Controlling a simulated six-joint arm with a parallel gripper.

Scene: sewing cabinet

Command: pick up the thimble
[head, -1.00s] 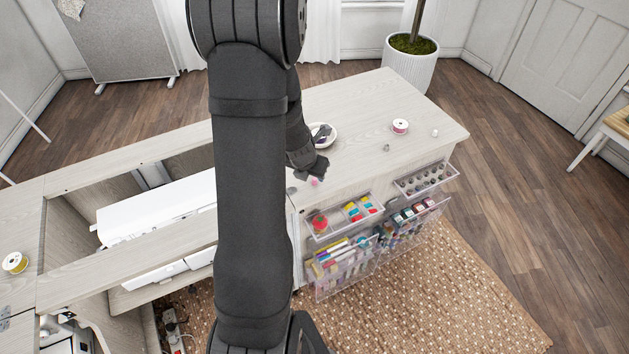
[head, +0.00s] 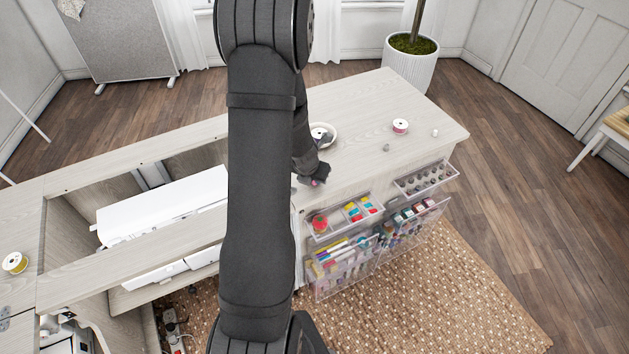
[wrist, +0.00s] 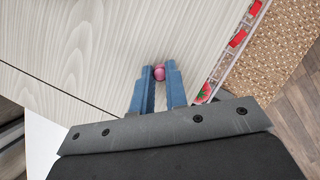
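A small pink rounded thing (wrist: 159,72), which looks like the thimble, sits between the fingertips of my gripper (wrist: 160,75) in the wrist view. It fills most of the narrow gap between the two blue fingers; whether they press on it I cannot tell. In the head view the pink thing (head: 314,183) shows just under my dark gripper (head: 313,177), at the front edge of the cabinet top (head: 350,110). Its lower part is hidden.
A white dish (head: 323,134) stands behind my gripper. A red-and-white spool (head: 400,126), a small grey thing (head: 386,148) and a small white thing (head: 435,132) lie to the right. Clear trays (head: 345,217) with sewing supplies hang from the cabinet front.

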